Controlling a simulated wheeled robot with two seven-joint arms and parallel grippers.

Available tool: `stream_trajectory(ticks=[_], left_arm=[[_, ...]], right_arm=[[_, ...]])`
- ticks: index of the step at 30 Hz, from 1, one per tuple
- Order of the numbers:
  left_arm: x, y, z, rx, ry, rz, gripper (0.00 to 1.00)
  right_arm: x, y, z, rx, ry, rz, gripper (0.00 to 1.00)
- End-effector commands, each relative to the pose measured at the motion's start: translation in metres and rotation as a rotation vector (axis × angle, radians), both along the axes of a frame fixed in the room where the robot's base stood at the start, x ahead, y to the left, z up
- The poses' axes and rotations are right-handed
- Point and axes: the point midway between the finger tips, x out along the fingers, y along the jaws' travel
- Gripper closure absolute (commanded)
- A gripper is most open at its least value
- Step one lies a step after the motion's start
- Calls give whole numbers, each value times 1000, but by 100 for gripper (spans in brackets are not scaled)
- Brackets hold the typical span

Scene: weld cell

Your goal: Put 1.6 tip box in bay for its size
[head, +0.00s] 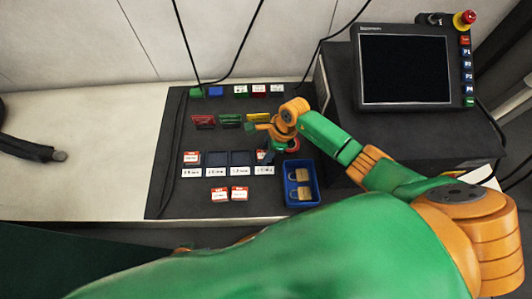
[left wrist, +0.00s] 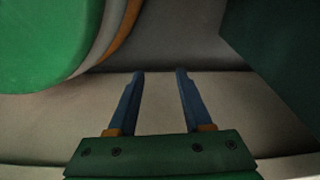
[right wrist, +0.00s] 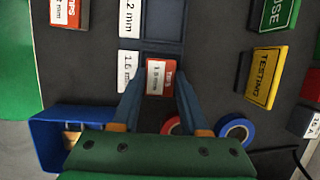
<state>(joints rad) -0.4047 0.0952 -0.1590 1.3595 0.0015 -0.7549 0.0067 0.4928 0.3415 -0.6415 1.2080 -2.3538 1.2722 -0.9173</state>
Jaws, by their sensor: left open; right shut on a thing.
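The 1.6 tip box (right wrist: 158,78), red with a white label, is between the fingers of my right gripper (right wrist: 160,88), which is shut on it. The box is at the bay whose white label (right wrist: 130,72) reads 1.6, at the right end of the bay row. A dark bay edge (right wrist: 163,50) shows beside it; whether the box rests on the bay floor cannot be told. In the head view my right gripper (head: 266,153) partly covers the box. My left gripper (left wrist: 160,78) is open and empty in the left wrist view, over a pale surface.
The leftmost bay holds a red-white box (head: 191,157); the two middle bays (head: 240,158) look empty. Two loose boxes (head: 220,195) (head: 240,194) lie in front. A blue bin (right wrist: 62,116) with padlocks and a blue tape roll (right wrist: 236,128) are close to my right gripper.

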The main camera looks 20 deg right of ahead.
Motion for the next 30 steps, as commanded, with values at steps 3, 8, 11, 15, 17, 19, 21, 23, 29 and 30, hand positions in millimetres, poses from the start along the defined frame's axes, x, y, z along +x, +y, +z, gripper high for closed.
stream_trajectory(ticks=[3, 8, 11, 15, 17, 19, 21, 23, 29, 30], left_arm=[[0, 0, 1, 0, 0, 0, 50], [4, -1, 3, -1, -6, 1, 50], [3, -1, 3, -1, -4, 1, 50], [3, 0, 3, -1, -5, 1, 50], [3, 0, 3, -1, -5, 1, 50], [3, 0, 3, 0, -5, 1, 50], [3, 0, 5, -1, -8, 1, 50], [-2, 1, 2, 2, 2, -1, 50], [-24, 16, 1, 22, 13, -2, 50], [-28, 19, 2, 27, 12, -2, 50]], right_arm=[[0, 0, 1, 0, 0, 0, 100], [0, 0, -1, 0, 0, 0, 51], [0, 0, 0, 0, 0, -1, 26], [0, 0, 0, 0, 0, -1, 26], [0, 0, 0, 0, 0, -1, 26], [0, 0, 0, 0, 0, -1, 26], [0, 0, 2, 0, 0, -1, 26], [0, -2, 8, 0, -1, -1, 26], [-4, -16, 59, -3, -3, 0, 26], [-5, -20, 71, -3, -3, 0, 26]])
